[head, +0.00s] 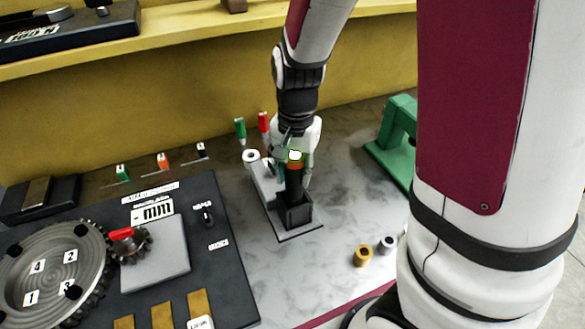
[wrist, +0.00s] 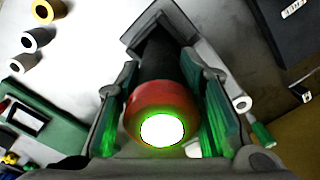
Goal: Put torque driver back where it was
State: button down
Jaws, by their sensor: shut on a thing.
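The torque driver (head: 294,180) has a black body, an orange-red collar and a white end. It stands about upright at a black square holder (head: 298,217) on a grey base plate. Its lower end is hidden by the holder's walls; I cannot tell how deep it sits. My gripper (head: 292,160) is shut on the driver near its top. In the wrist view the driver (wrist: 163,102) shows end-on, with a green-lit ring around the white end. The green-padded fingers (wrist: 162,115) lie on both sides of it, and the dark holder (wrist: 143,25) is beyond.
The positioner panel (head: 225,275) with a geared disc (head: 55,262) is at left. Green (head: 240,129) and red (head: 264,122) handles stand behind the holder. A gold cylinder (head: 362,257) and a white one (head: 386,245) are front right; a green frame (head: 393,130) is at right.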

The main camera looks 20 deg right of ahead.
jog(key=c, duration=1.1)
grip_release()
jog(key=shift+f, duration=0.1)
notch_tip(320, 180, up, 12)
jog(key=shift+s+d+r, duration=0.1)
jog(key=shift+s+r, duration=0.05)
jog(key=shift+r, duration=0.1)
jog(key=s+r+n+t, duration=0.1)
jog(key=s+r+n, duration=0.1)
jog(key=s+n, duration=0.1)
jog(key=s+r+n+t, duration=0.2)
jog(key=s+r+n, duration=0.1)
jog(key=s, duration=0.3)
jog(key=s+r+n+t, duration=0.2)
jog(key=s+r, duration=0.1)
jog(key=s, duration=0.2)
jog(key=shift+d+r+n, duration=0.1)
jog(key=shift+r+n, duration=0.05)
jog(key=shift+n, duration=0.25)
